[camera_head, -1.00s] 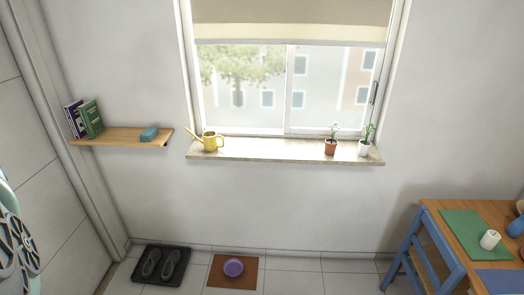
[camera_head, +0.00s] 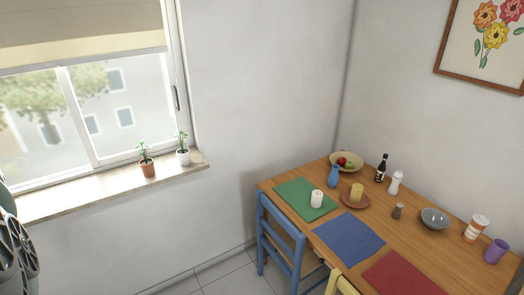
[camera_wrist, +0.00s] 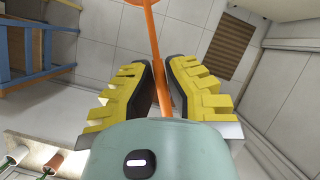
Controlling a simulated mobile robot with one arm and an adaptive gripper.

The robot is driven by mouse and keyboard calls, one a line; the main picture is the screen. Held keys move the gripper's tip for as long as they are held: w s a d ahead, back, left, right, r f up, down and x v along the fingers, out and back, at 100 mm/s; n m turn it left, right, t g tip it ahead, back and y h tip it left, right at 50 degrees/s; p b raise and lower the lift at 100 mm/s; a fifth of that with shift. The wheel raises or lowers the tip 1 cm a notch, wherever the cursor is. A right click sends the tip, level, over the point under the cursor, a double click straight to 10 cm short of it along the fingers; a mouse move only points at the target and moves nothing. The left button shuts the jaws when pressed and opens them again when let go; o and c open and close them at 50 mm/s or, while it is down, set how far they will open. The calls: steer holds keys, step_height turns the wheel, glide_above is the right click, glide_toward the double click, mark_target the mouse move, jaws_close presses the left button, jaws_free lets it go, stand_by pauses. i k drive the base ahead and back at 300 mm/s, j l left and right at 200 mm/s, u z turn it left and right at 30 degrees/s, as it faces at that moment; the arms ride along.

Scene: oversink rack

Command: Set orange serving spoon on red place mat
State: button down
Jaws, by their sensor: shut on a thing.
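The orange serving spoon (camera_wrist: 151,36) is in my gripper (camera_wrist: 160,85) in the wrist view. The yellow-padded fingers are shut on its long handle, and one end runs off the top of that view. The red place mat (camera_head: 402,275) lies flat on the wooden table at the lower right of the head view, cut by the lower edge. Its visible part is bare. My gripper and the spoon are not in the head view, so their distance from the mat cannot be told.
On the table (camera_head: 455,262) lie a blue mat (camera_head: 348,236) and a green mat (camera_head: 300,205) with a white candle (camera_head: 317,198). A grey bowl (camera_head: 434,218), an orange-white canister (camera_head: 476,228) and a purple cup (camera_head: 496,251) stand right. Chairs (camera_head: 283,240) stand at the near side.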

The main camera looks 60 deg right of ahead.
mark_target(422, 276)
steer(key=l+z, duration=0.25)
steer(key=z, duration=0.15)
steer(key=l+z, duration=0.5)
steer(key=z, duration=0.25)
